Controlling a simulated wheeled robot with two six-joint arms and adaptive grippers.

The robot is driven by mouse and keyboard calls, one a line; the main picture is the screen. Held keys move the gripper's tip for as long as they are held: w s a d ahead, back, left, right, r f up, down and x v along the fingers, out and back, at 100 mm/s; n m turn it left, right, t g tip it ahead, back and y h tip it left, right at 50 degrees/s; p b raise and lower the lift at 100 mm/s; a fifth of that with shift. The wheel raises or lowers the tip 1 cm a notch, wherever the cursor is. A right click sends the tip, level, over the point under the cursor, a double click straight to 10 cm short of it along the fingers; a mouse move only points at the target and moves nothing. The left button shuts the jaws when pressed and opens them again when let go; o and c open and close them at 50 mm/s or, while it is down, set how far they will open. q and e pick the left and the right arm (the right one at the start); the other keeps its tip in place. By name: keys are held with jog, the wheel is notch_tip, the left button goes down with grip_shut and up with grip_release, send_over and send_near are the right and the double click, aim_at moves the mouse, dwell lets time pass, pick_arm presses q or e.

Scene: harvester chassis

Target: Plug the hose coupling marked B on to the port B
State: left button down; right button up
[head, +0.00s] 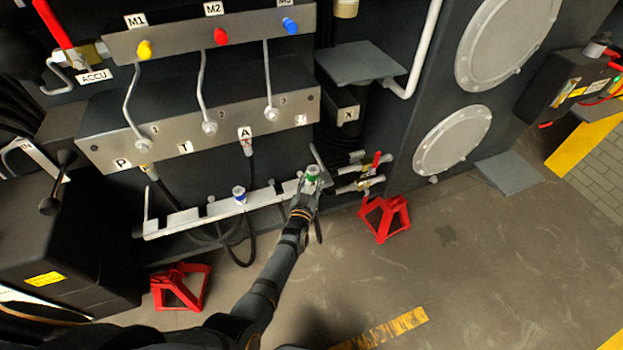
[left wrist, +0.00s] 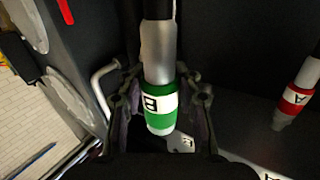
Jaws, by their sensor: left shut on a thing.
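My left gripper (head: 307,188) is shut on the hose coupling B (head: 312,172), at the right end of the silver rail. In the left wrist view the coupling (left wrist: 160,108) has a green-and-white collar marked B and a silver sleeve with a dark hose. The gripper's fingers (left wrist: 160,100) stand on both sides of it. The port B is not clearly seen; a small white label (head: 302,120), too small to read surely, sits at the right end of the grey manifold face (head: 215,140), above the gripper. My right gripper is not in view.
The red coupling A (head: 247,149) sits on the manifold left of that label. A blue-ringed coupling (head: 239,194) stands on the silver rail (head: 185,224). Red-handled valves (head: 373,168) and a red stand (head: 384,216) are right of my gripper.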

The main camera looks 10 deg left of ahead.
pick_arm(q)
jog(key=w+a+r+b, duration=0.1)
jog(key=w+a+b, duration=0.1)
jog(key=w+b, duration=0.4)
jog(key=w+a+r+b, duration=0.1)
jog(key=w+a+b, duration=0.2)
jog(key=w+b, duration=0.3)
jog(key=w, duration=0.2)
jog(key=shift+w+a+r+n, duration=0.25)
jog(key=shift+w+r+n, duration=0.05)
jog(key=shift+w+r, duration=0.1)
jog(key=a, duration=0.1)
jog(key=a+p, duration=0.1)
jog(key=a, duration=0.1)
jog(key=a+p, duration=0.1)
jog(key=shift+w+a, duration=0.15)
jog(key=shift+w, duration=0.25)
jog(key=shift+r+p, duration=0.5)
jog(key=shift+r, duration=0.05)
